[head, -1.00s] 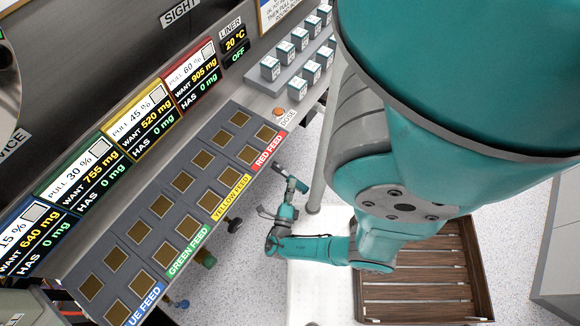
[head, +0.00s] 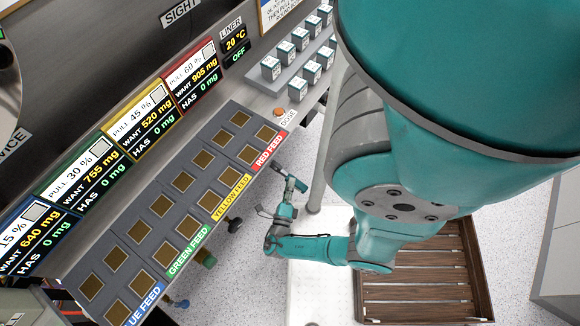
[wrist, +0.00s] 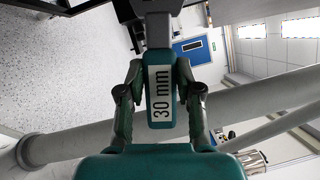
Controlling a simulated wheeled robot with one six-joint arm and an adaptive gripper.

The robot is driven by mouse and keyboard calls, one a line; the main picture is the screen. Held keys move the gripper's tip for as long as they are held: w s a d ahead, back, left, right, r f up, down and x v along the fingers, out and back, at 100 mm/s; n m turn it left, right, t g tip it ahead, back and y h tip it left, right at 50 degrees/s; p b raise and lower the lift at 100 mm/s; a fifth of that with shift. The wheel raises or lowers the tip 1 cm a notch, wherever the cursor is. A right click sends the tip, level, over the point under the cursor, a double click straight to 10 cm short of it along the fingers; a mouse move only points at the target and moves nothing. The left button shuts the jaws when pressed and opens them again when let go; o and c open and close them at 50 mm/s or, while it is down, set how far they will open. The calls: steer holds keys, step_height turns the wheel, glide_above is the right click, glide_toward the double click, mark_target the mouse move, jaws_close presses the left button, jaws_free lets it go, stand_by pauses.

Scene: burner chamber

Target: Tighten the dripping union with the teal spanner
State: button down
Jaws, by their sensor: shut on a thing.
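The teal spanner (wrist: 160,95) carries a white "30 mm" label and lies between the two fingers of my gripper (wrist: 160,78) in the wrist view. The fingers are shut on its handle from both sides. Its grey shank runs up to the top of the wrist view, where its far end is cut off. In the head view my gripper (head: 283,210) is below the front edge of the feed panel, near the red feed label, with the spanner (head: 292,183) pointing up from it. I cannot make out the dripping union or any drip.
The feed panel (head: 163,206) slopes along the left, with dark, green and blue knobs under its edge. A grey post (head: 322,160) stands close right of my gripper. A slatted wooden crate (head: 415,285) is on the floor. A thick grey pipe (wrist: 85,138) crosses the wrist view.

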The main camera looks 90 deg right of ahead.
steer(key=shift+w+d+r, duration=0.25)
steer(key=shift+w+d, duration=0.25)
steer(key=shift+w, duration=0.35)
steer(key=shift+w+d+r, duration=0.2)
steer(key=shift+w+d, duration=0.3)
steer(key=shift+w, duration=0.3)
stand_by(1.3)
stand_by(0.5)
steer(key=shift+w+d+f+m+g+h, duration=0.1)
steer(key=shift+w+f+m+g+h, duration=0.1)
steer(key=shift+f+m, duration=0.35)
steer(key=shift+w+d+f+m+g+h, duration=0.1)
steer(key=shift+f+m+g, duration=0.2)
steer(key=shift+m, duration=0.45)
steer(key=shift+f, duration=0.1)
steer(key=shift+w+f+m, duration=0.1)
steer(key=shift+f+m, duration=0.1)
steer(key=shift+m, duration=0.2)
